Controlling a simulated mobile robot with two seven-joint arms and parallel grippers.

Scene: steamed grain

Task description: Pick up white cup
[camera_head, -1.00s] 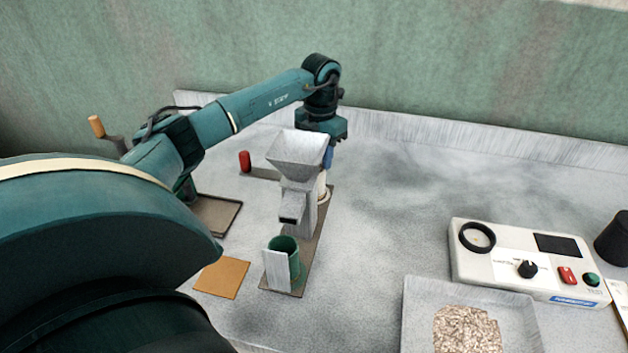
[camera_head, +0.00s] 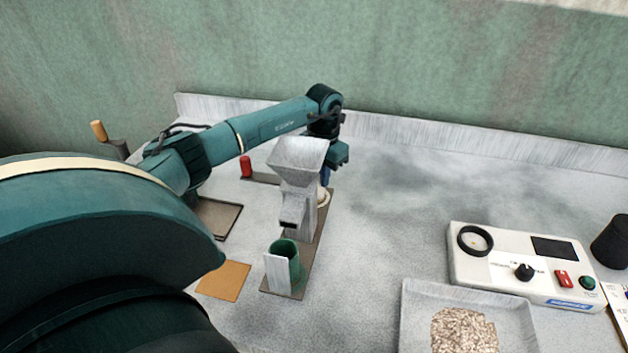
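A small whitish cup-like object (camera_head: 323,197) stands behind the grey hopper mill, on the far part of its brown base. The mill hides much of it, so I cannot be sure that it is the white cup. My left gripper (camera_head: 326,178) points down just above it, behind the hopper. The hopper covers most of its fingers, so I cannot tell whether they are open or shut, or touching the object. My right gripper is out of view.
The hopper mill (camera_head: 299,180) stands in front of my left gripper. A green cup (camera_head: 286,262) stands under its spout. A red-topped piece (camera_head: 246,166) is to the left. A control box (camera_head: 520,262) and a grain tray (camera_head: 412,315) are at right. The middle counter is clear.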

